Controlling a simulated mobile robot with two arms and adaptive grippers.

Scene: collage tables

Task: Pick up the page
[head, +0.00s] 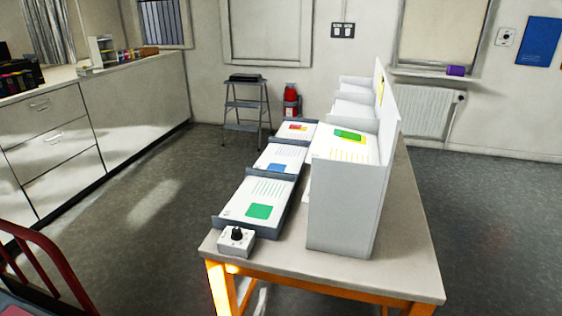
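Several printed pages show on the table, and I cannot tell which one the task means. The nearest page (265,192) has green lines and a green square and lies in a dark-edged tray at the rack's left. Behind it lies a page with a blue block (280,158), then a page with a red block (296,131). A bit of yellow shows farther back at the rack's upright panel. Neither of my grippers is in view.
The table (408,255) has a grey top and orange legs. A small box with a black knob (236,241) sits at its near left corner. A step stool (246,105) and red extinguisher (291,100) stand behind. A red metal frame (45,250) is at lower left. Floor between cabinets and table is clear.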

